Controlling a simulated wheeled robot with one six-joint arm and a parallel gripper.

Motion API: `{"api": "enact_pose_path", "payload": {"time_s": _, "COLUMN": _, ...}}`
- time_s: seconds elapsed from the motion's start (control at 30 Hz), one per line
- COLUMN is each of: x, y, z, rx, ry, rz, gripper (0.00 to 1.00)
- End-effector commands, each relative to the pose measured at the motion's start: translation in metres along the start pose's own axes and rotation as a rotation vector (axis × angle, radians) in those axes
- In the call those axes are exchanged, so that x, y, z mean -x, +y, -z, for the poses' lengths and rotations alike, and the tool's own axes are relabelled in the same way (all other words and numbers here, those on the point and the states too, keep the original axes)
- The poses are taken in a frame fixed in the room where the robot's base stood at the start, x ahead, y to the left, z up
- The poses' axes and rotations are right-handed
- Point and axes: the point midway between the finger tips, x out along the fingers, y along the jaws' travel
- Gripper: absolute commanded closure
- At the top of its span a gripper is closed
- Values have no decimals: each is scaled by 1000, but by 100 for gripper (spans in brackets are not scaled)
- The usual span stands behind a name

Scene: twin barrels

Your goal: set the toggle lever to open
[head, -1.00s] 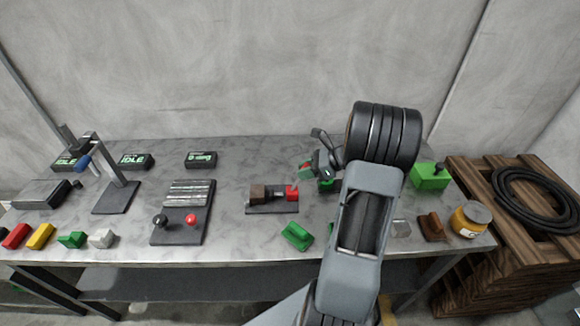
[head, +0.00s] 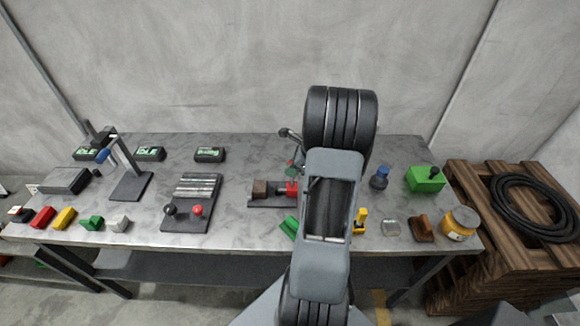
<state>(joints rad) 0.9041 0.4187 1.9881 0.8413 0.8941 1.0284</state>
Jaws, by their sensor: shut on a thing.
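My gripper (head: 294,158) is near the back middle of the bench, mostly hidden behind my own arm. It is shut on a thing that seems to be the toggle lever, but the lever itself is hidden. The lever's position cannot be read here.
Right are a blue knob (head: 379,178), a green box (head: 425,180) and a yellow jar (head: 460,224). Small coloured blocks line the front edge.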

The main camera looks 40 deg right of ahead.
Motion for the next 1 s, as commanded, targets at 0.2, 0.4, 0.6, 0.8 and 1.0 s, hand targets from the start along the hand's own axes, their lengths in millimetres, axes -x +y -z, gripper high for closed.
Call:
{"api": "enact_pose_path", "payload": {"time_s": 0.2, "x": -1, "y": 0, "z": -1, "rx": 5, "ry": 2, "rz": 0, "gripper": 100}}
{"api": "enact_pose_path", "payload": {"time_s": 0.4, "x": -1, "y": 0, "z": -1, "rx": 6, "ry": 2, "rz": -1, "gripper": 61}}
{"api": "enact_pose_path", "payload": {"time_s": 0.6, "x": -1, "y": 0, "z": 0, "rx": 4, "ry": 1, "rz": -1, "gripper": 47}}
{"api": "enact_pose_path", "payload": {"time_s": 0.8, "x": 1, "y": 0, "z": 0, "rx": 3, "ry": 1, "rz": 0, "gripper": 47}}
{"api": "enact_pose_path", "payload": {"time_s": 1.0, "x": 22, "y": -1, "z": 0, "rx": 4, "ry": 1, "rz": 4, "gripper": 47}}
